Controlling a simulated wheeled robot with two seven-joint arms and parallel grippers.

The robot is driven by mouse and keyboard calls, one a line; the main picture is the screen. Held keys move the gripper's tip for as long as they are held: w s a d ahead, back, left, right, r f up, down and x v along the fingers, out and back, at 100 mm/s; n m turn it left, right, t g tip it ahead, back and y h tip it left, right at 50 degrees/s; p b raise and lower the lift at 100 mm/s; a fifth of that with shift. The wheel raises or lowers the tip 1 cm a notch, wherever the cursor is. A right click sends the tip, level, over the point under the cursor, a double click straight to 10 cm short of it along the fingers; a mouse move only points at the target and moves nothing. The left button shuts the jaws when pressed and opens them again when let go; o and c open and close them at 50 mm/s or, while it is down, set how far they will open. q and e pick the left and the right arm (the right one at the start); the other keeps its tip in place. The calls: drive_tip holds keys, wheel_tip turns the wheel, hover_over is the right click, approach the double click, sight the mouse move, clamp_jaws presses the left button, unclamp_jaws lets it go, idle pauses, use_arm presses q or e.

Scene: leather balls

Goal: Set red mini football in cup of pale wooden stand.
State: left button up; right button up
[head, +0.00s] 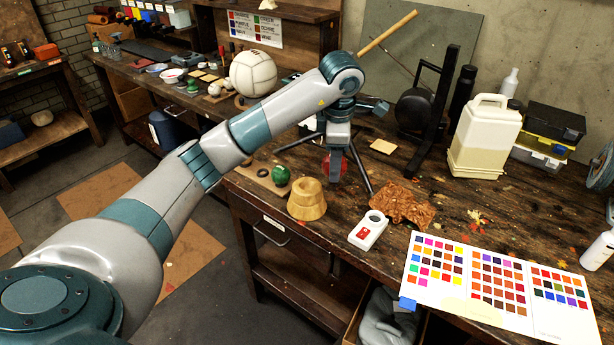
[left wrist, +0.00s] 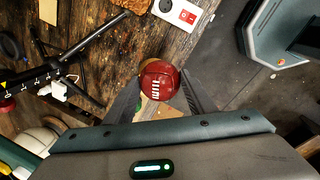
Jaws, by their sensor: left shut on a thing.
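The red mini football (head: 329,165) is held up in my left gripper (head: 335,172), above and beyond the worktable's front edge area in the head view. In the left wrist view the red ball (left wrist: 158,80) sits between the two fingers, with pale markings facing the camera. The pale wooden stand (head: 307,201) stands upright on the table, a little left of and nearer than the gripper in the head view. Pale wood shows partly behind the ball in the left wrist view; the ball hides most of it. My right gripper is not seen.
A green ball (head: 281,176) lies just left of the stand. A white device (head: 368,230) and a brown leather scrap (head: 403,205) lie to its right. Dark tripod legs (head: 361,174) stand close behind. A colour chart (head: 500,285) covers the right front.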

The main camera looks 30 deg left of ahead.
use_arm(q)
drive_tip(key=w+a+f+p, duration=0.2)
drive_tip(key=a+f, duration=0.4)
drive_tip(key=a, duration=0.4)
drive_tip(key=shift+w+p, duration=0.4)
drive_tip(key=shift+p, duration=0.35)
drive_tip(key=shift+f, duration=0.2)
drive_tip(key=shift+f+p, duration=0.25)
drive_tip(key=shift+p, duration=0.15)
wheel_tip(320, 180, down, 3)
drive_tip(key=shift+r+p, duration=0.15)
drive_tip(key=shift+p, duration=0.75)
drive_tip(key=shift+f, duration=0.25)
drive_tip(key=shift+f, duration=0.15)
